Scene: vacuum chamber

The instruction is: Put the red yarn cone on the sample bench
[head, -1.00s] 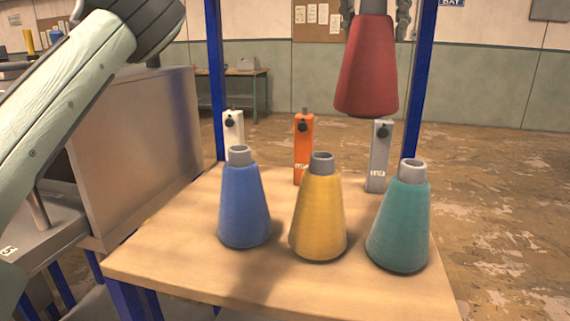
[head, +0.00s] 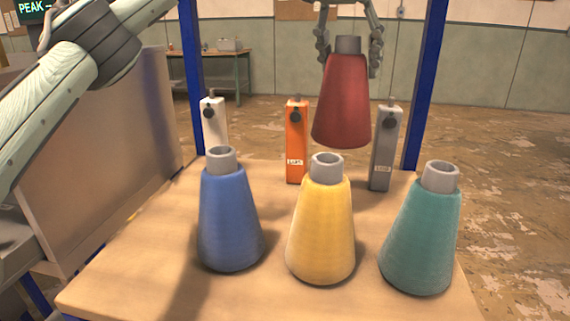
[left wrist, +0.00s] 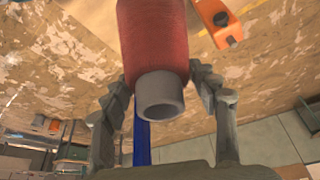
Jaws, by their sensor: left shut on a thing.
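The red yarn cone (head: 343,105) hangs upright in the head view, its wide end down, above the back part of a wooden bench top (head: 120,285). My left gripper (head: 348,62) has its fingers on both sides of the cone's grey neck and is shut on it. The left wrist view also shows the red cone (left wrist: 155,40) with its grey neck between the fingers (left wrist: 160,92). The cone's base looks clear of the bench; the exact gap is hard to tell. No label marks which surface is the sample bench. My right gripper is not in view.
Blue (head: 230,220), yellow (head: 321,230) and teal (head: 422,240) cones stand across the bench front. White (head: 213,130), orange (head: 296,140) and grey (head: 386,150) boxes stand behind them. Blue posts (head: 427,80) flank the back. A grey panel (head: 110,150) stands left.

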